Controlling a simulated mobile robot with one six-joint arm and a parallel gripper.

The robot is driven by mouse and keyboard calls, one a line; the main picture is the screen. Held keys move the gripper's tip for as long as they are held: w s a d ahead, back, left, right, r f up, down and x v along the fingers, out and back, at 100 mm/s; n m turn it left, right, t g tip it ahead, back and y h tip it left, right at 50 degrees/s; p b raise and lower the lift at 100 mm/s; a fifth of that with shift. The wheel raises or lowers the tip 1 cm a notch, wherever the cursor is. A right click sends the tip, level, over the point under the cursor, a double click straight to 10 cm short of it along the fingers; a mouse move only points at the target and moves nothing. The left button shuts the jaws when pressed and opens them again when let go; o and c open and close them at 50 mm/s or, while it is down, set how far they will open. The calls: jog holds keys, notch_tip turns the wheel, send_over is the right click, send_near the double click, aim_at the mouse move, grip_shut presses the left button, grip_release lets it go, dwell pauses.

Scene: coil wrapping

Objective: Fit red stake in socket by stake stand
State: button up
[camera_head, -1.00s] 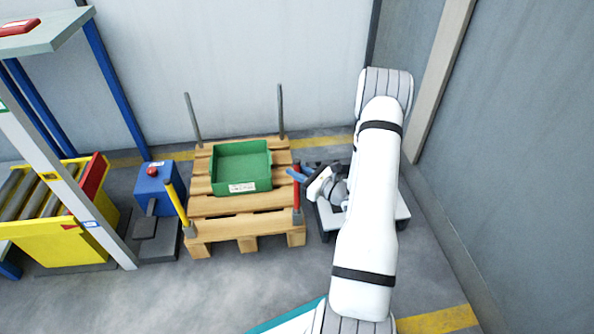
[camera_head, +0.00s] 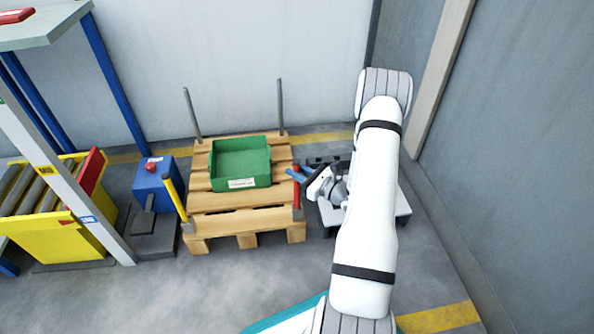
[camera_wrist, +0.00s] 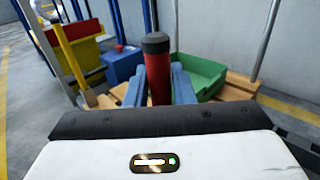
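The red stake (camera_head: 296,188) stands upright at the pallet's front right corner. Its lower end meets a grey socket (camera_head: 298,215), and I cannot tell how deep it sits. In the wrist view the red stake (camera_wrist: 159,82) has a black top and stands between my blue fingers. My gripper (camera_head: 298,176) comes from the right and appears shut on the stake's upper part, with a finger against each side. The low stake stand (camera_head: 402,212), grey-white and dark, is right of the pallet and partly hidden by my arm.
The wooden pallet (camera_head: 240,222) carries a green bin (camera_head: 240,163), a yellow stake (camera_head: 176,198) at front left and two grey stakes (camera_head: 192,113) at the back. A blue box with a red button (camera_head: 155,183) and a yellow roller conveyor (camera_head: 60,232) stand left. Walls close off the back and right.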

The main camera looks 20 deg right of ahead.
jog(key=o, duration=0.4)
jog(key=shift+o, duration=0.2)
jog(key=p+v, duration=0.3)
jog(key=v, duration=0.4)
jog(key=shift+s+d, duration=0.2)
jog(key=shift+s, duration=0.15)
jog(key=shift+r, duration=0.15)
